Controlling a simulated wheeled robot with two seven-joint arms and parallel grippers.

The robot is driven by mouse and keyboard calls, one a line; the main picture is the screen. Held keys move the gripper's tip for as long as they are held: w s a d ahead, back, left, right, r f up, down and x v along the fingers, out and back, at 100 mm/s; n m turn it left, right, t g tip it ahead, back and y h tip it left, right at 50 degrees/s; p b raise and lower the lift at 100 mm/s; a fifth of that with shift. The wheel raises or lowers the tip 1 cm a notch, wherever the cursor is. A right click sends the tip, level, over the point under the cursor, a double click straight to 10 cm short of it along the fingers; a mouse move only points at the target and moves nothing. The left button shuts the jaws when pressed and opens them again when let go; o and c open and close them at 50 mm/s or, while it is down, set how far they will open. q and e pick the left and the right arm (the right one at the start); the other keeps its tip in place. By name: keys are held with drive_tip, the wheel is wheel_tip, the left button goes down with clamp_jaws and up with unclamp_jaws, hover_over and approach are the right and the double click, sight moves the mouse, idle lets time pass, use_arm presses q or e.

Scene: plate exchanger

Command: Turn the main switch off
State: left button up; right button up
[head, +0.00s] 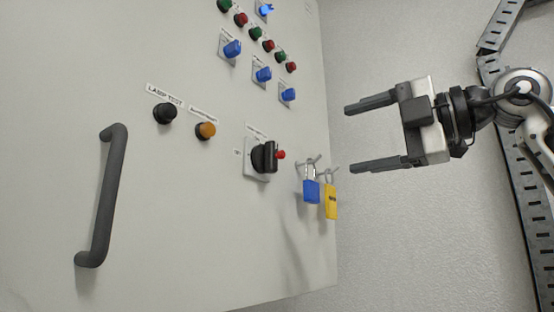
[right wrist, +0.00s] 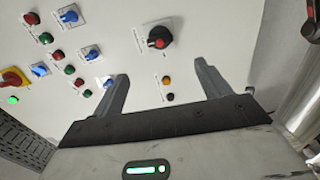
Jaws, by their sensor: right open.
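A black rotary switch (head: 265,157) with a red tip sits on a pale square plate low on the cabinet door. It also shows in the right wrist view (right wrist: 160,37), beyond the fingers. A red-and-yellow rotary switch (right wrist: 14,78) is at the left edge of the right wrist view, outside the head view. My left gripper is out of view.
A blue padlock (head: 311,190) and a yellow padlock (head: 331,201) hang just right of the black switch. Blue selector switches (head: 263,75), coloured buttons, a black lamp-test button (head: 165,113) and an amber button (head: 206,131) share the door. A dark handle (head: 104,195) projects at left.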

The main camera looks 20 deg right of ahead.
sight(284, 153)
drive_tip(key=p+x, duration=0.4)
drive_tip(key=x, duration=1)
drive_tip(key=shift+a+r, duration=0.15)
drive_tip(key=shift+w+a, duration=0.45)
drive_tip(key=shift+w, duration=0.1)
drive_tip(key=shift+c, duration=0.3)
drive_tip(key=c, duration=0.9)
